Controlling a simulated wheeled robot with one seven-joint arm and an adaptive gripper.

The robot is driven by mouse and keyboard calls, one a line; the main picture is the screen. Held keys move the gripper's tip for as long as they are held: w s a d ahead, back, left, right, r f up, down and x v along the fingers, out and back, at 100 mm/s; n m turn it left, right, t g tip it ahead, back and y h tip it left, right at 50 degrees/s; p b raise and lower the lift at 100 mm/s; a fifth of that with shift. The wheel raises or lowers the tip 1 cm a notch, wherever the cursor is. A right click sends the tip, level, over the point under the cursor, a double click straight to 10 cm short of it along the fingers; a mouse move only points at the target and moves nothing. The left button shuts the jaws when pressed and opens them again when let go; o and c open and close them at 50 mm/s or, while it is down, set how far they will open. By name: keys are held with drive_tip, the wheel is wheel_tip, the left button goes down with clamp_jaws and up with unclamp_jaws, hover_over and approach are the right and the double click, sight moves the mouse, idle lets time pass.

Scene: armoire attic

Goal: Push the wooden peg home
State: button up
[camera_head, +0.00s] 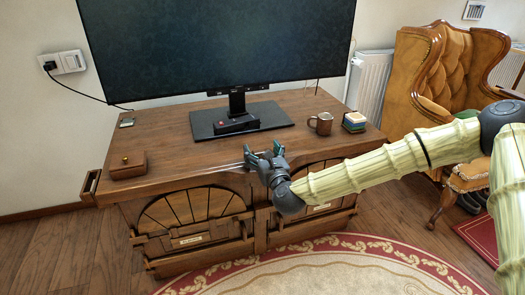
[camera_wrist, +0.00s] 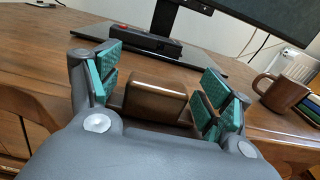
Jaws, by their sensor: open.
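My gripper (camera_head: 263,154) is open at the front edge of the wooden cabinet top (camera_head: 180,140), near its middle. In the wrist view my gripper (camera_wrist: 160,88) has its green-padded fingers spread on either side of a brown wooden block (camera_wrist: 155,102). The block has a smooth rounded face and is probably the wooden peg. A gap shows between it and the right finger; I cannot tell whether the left finger touches it. Its lower part is hidden behind my gripper's body.
A monitor on a black stand (camera_head: 270,115) with a dark device (camera_head: 236,124) stands behind my gripper. A mug (camera_head: 320,123) and stacked books (camera_head: 354,121) are right. A wooden box with a brass knob (camera_head: 128,171) is left. The top between box and stand is clear.

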drive_tip(key=v, duration=1.2)
drive_tip(key=shift+r, duration=0.1)
drive_tip(key=s+a+f+n+g, duration=0.1)
drive_tip(key=s+f+n+g, duration=0.3)
drive_tip(key=f, duration=0.5)
drive_tip(key=s+a+f+n+g, duration=0.1)
drive_tip(key=s+f+n+g, duration=0.1)
drive_tip(key=s+f+n, duration=0.5)
drive_tip(key=s+a+f+n+g, duration=0.1)
drive_tip(key=s+f+n+g, duration=0.3)
drive_tip(key=f, duration=0.6)
drive_tip(key=s+d+f+n+g+h, duration=0.2)
drive_tip(key=s+d+f+n+g, duration=0.1)
drive_tip(key=s+d+f+n, duration=0.65)
drive_tip(key=s+d+f+n+g+h, duration=0.2)
drive_tip(key=s+d+f+n+g, duration=0.15)
drive_tip(key=s+d, duration=0.6)
drive_tip(key=s+d+n+h+p, duration=0.1)
drive_tip(key=s+d+n+h, duration=0.1)
drive_tip(key=s+d+n, duration=0.3)
wheel_tip(320, 180, up, 31)
drive_tip(key=a+m+p, duration=0.1)
drive_tip(key=a+p, duration=0.1)
drive_tip(key=p, duration=2.9)
drive_tip(key=shift+s+r+g+p, duration=0.2)
drive_tip(key=shift+s+g+p, duration=0.15)
drive_tip(key=shift+s, duration=0.1)
